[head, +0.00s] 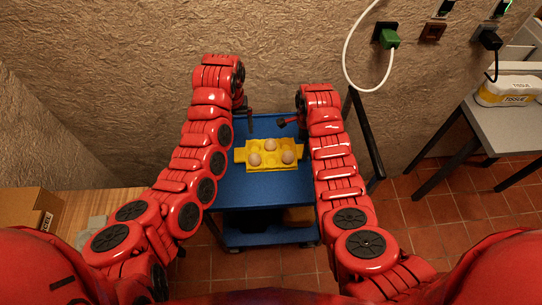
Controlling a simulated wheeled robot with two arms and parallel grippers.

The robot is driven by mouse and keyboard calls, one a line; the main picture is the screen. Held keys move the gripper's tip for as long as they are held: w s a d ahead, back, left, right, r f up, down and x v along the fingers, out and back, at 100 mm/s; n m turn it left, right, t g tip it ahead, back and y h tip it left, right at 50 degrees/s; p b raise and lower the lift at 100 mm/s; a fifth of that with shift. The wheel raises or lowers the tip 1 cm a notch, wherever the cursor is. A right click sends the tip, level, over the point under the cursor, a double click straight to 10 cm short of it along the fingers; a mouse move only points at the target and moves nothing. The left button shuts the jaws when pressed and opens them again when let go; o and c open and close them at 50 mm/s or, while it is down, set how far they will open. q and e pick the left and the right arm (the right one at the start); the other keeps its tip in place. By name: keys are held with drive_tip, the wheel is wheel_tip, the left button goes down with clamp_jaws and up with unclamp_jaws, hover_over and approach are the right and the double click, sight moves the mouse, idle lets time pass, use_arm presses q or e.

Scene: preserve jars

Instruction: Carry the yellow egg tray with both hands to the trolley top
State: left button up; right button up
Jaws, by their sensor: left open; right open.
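The yellow egg tray (270,165) rests on the blue top of the trolley (270,192), with a tab at its left and right ends. Several brown eggs (270,145) sit in it. My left gripper (246,112) is open and empty above and beyond the tray's left end. My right gripper (284,123) is open and empty beyond the tray's right side. Both grippers are apart from the tray. My arms hide the left and right edges of the trolley top.
A wooden surface with a cardboard box (28,208) is at the lower left. A grey table (502,125) with a tissue pack (508,91) stands at the right. The trolley's dark handle (367,135) rises at its right. A white cable (347,50) hangs on the rough wall behind.

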wheel_tip(320, 180, up, 9)
idle(0.4)
